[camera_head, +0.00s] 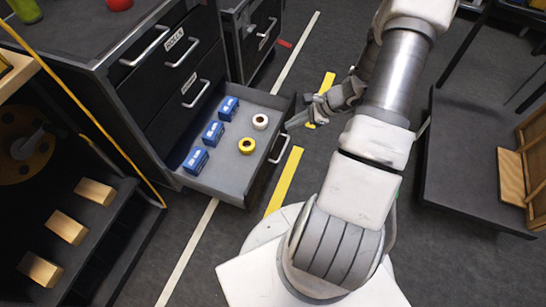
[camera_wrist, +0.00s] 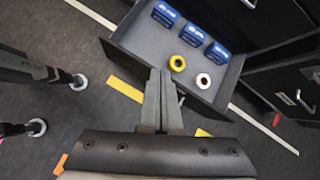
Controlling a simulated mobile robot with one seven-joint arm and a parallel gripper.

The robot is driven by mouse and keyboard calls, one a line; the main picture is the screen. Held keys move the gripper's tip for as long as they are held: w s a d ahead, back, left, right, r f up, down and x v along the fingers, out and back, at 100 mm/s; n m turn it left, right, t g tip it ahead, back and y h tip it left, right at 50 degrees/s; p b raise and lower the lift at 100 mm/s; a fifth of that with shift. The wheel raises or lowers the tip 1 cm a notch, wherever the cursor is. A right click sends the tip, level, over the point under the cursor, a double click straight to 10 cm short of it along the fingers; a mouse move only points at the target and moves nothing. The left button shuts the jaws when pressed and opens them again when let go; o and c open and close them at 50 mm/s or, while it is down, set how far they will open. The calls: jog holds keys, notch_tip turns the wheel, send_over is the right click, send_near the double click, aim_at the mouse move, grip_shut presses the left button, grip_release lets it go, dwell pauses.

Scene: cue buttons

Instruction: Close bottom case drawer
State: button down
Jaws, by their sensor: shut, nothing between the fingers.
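The bottom case drawer (camera_head: 225,178) is pulled out from the black case (camera_head: 170,85) in the head view. Inside it lie several blue boxes (camera_head: 214,133), a yellow roll (camera_head: 246,145) and a white roll (camera_head: 260,121). Its silver handle (camera_head: 279,148) is on the front panel. My gripper (camera_head: 293,122) is just outside the drawer's front, near its right corner. In the wrist view my gripper (camera_wrist: 162,75) is shut and empty, pointing at the drawer front (camera_wrist: 150,67). The fingers partly hide the handle there, and I cannot tell whether they touch the front.
The upper drawers of the case are shut. A second black cabinet (camera_head: 247,35) stands behind it. A shelf with wooden blocks (camera_head: 67,226) is at the left, and a dark platform (camera_head: 465,170) is at the right. Floor with yellow stripes (camera_head: 284,180) is clear before the drawer.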

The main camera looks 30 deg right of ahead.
aim_at(266, 157)
jog(key=s+d+f+m+t+b, duration=0.1)
jog(key=s+d+f+m+b, duration=0.15)
jog(key=f, duration=0.55)
jog(key=s+d+f+m+t+b, duration=0.1)
jog(key=f+m, duration=0.2)
jog(key=f, duration=0.5)
jog(key=shift+w+a+r+b+x, duration=0.25)
jog(key=shift+b+x, duration=0.4)
jog(key=shift+x, duration=1.45)
jog(key=shift+w+a+r+b+x, duration=0.15)
jog(key=shift+r+b+x, duration=0.4)
jog(key=shift+x, duration=1.55)
jog(key=shift+w+a+r+b+x, duration=0.25)
jog(key=shift+b+x, duration=0.5)
jog(key=shift+x, duration=1.3)
jog(key=shift+a+f, duration=0.1)
jog(key=shift+a, duration=0.05)
